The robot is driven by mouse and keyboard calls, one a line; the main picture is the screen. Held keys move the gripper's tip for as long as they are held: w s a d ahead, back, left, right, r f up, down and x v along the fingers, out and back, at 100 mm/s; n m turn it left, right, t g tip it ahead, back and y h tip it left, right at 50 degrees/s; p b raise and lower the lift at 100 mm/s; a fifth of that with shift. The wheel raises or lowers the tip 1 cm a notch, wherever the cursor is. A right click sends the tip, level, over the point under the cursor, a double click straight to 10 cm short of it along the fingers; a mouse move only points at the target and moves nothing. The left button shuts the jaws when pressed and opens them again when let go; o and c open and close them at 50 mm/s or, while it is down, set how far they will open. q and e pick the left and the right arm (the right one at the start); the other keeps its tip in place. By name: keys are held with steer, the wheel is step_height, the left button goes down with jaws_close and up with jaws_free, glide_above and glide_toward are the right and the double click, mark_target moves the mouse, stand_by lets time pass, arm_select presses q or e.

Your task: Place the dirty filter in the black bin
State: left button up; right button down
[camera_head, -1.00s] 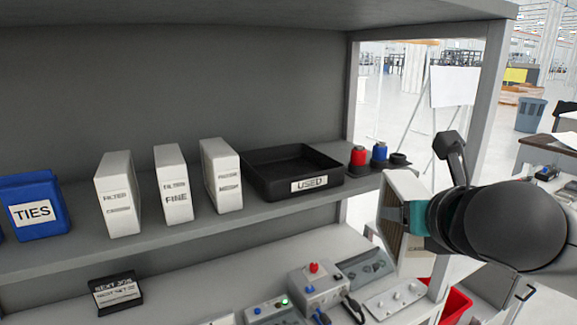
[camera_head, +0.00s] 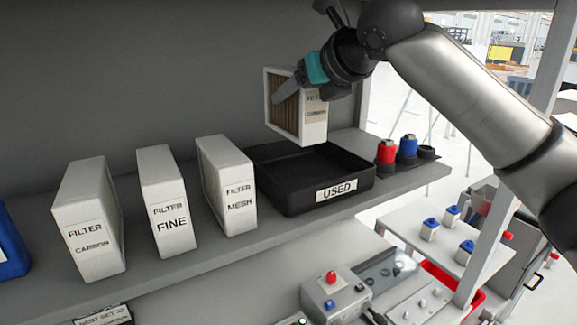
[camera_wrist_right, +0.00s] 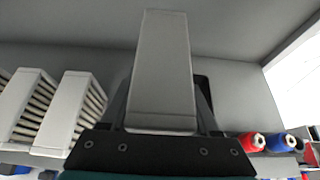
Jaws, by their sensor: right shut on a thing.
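The dirty filter (camera_head: 297,108) is a white-framed box with brownish pleats and a label that appears to read FILTER CARBON. My right gripper (camera_head: 308,88) is shut on it and holds it in the air above the black bin. The filter also fills the middle of the right wrist view (camera_wrist_right: 162,75), between the two fingers (camera_wrist_right: 162,115). The black bin (camera_head: 300,205), labelled USED, stands on the shelf. The part of its floor that shows looks empty. My left gripper is not in view.
White filters labelled CARBON (camera_head: 88,220), FINE (camera_head: 168,205) and MESH (camera_head: 228,185) stand left of the bin. Red (camera_head: 386,152) and blue (camera_head: 408,146) spools stand to its right. A control box (camera_head: 335,300) sits on the lower surface.

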mark_target(297, 126)
steer(key=shift+w+a, duration=0.15)
steer(key=shift+w, duration=0.05)
step_height(297, 126, down, 5)
steer(key=shift+s+f, duration=0.1)
steer(key=shift+f, duration=0.4)
step_height(297, 126, down, 4)
steer(key=shift+r+b, duration=0.1)
steer(key=shift+b, duration=0.2)
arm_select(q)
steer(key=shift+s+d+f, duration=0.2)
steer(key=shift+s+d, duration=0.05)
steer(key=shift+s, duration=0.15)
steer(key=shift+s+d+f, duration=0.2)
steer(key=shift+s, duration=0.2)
arm_select(e)
steer(key=shift+c, duration=0.6)
jaws_free()
steer(key=shift+f, duration=0.2)
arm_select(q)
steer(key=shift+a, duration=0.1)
arm_select(e)
steer(key=shift+r, duration=0.1)
